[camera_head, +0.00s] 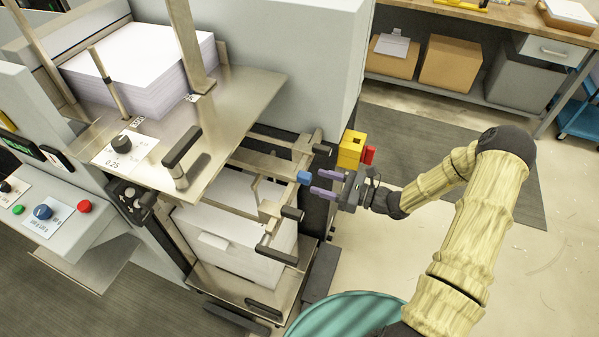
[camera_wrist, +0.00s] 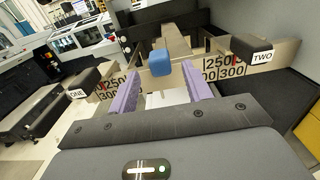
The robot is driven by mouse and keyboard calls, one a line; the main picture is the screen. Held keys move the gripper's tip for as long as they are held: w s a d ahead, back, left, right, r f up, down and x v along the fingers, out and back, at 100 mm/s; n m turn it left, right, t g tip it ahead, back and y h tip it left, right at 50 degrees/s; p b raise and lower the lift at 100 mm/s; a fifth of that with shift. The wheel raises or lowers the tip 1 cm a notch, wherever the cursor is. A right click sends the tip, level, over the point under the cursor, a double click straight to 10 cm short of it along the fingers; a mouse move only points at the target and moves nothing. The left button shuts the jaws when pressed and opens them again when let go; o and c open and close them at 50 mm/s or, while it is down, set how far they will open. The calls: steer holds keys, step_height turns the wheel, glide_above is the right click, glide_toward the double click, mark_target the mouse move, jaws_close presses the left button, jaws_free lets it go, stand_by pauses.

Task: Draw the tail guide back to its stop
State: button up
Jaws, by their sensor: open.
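A blue knob (camera_head: 304,177) sits at the near end of a metal bar over the lower paper bay; this appears to be the tail guide. In the wrist view the blue knob (camera_wrist: 161,62) is ahead, centred between my fingers, with the bar (camera_wrist: 178,38) running away behind it. My gripper (camera_head: 320,183) has purple fingers and is open and empty. Its fingertips point left at the knob, just short of it or at its near face; I cannot tell which. The stop is not clearly identifiable.
Black handles marked ONE (camera_wrist: 78,91) and TWO (camera_wrist: 252,48), on plates with 250/300 scales, flank the knob. A paper stack (camera_head: 235,240) lies below. A yellow block with a red part (camera_head: 351,149) is just beyond my gripper. A teal round surface (camera_head: 345,312) is at front.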

mark_target(300, 176)
steer(key=p+x, duration=0.1)
steer(key=x, duration=0.6)
steer(key=shift+a+p, duration=0.15)
steer(key=shift+p, duration=0.25)
jaws_close()
